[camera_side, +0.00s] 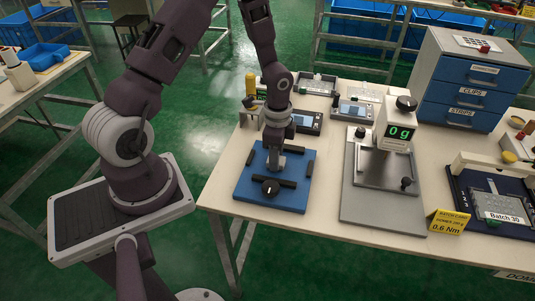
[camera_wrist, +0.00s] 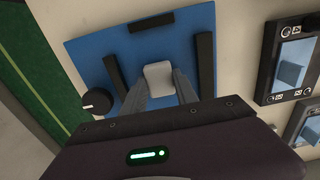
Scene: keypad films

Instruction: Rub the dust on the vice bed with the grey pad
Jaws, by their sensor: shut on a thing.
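The vice bed is a blue plate (camera_side: 252,190) with black bars and a black knob (camera_side: 270,188), on the table near its left front corner. It also fills the upper middle of the wrist view (camera_wrist: 88,50). My gripper (camera_side: 276,164) is low over the middle of the plate, fingers pointing down. In the wrist view its two fingers (camera_wrist: 160,90) are shut on a light grey pad (camera_wrist: 158,76). I cannot tell whether the pad touches the plate. No dust can be made out; part of the plate is hidden by my gripper.
Devices with screens (camera_side: 305,122) stand behind the plate. A yellow sign (camera_side: 448,222) and a dark tray (camera_side: 458,190) lie further right. A blue drawer cabinet (camera_side: 468,85) is at the back.

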